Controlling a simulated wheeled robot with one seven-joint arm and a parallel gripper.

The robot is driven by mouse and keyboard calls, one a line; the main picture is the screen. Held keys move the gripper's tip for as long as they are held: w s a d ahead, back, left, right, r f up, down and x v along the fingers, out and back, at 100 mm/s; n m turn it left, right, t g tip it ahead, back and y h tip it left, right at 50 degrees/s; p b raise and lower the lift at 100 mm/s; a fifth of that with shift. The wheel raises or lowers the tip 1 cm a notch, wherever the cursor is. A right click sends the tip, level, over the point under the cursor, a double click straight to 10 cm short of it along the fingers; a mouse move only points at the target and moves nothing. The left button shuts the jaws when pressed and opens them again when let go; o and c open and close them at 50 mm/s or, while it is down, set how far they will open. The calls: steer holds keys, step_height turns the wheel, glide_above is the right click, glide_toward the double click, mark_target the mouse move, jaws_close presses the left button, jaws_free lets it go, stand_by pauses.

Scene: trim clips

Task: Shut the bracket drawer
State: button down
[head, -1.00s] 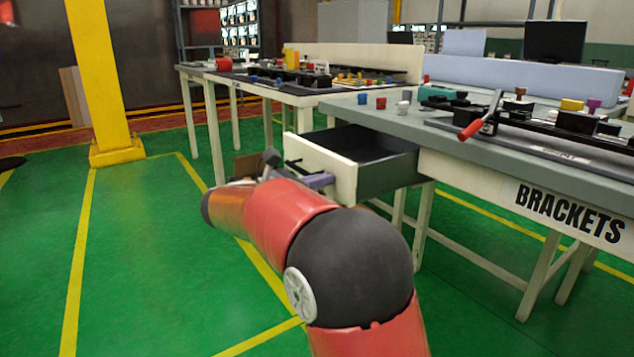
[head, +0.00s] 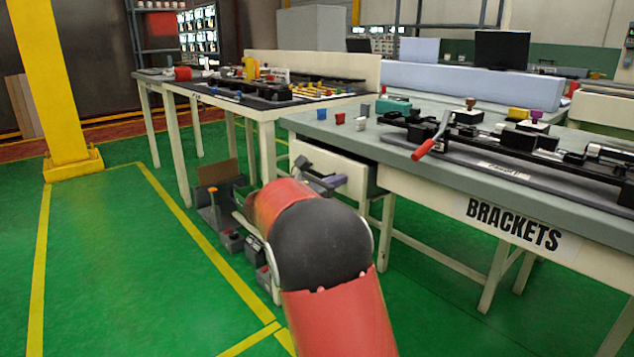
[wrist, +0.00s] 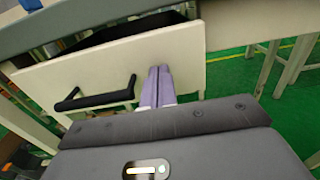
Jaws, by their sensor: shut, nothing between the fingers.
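The bracket drawer (head: 345,172) sits under the left end of the workbench with the BRACKETS label (head: 512,225). It stands slightly open, its cream front a little out from the bench and a dark gap behind it. In the wrist view the drawer front (wrist: 180,55) fills the upper middle, with a black bar handle (wrist: 98,97) on its left part. My gripper (wrist: 157,72) is shut and empty, its purple fingertips at the drawer front, right of the handle. They seem to touch the front.
The grey benchtop (head: 300,122) holds small coloured blocks, a clamp with a red handle (head: 424,149) and fixtures. Another bench (head: 268,114) stands behind. A yellow post (head: 50,90) is at the left. Green floor on the left is free.

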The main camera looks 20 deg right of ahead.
steer(key=x, duration=0.2)
steer(key=shift+w+d, duration=0.15)
steer(key=shift+d, duration=0.25)
steer(key=shift+d+r, duration=0.1)
steer(key=shift+p, duration=0.3)
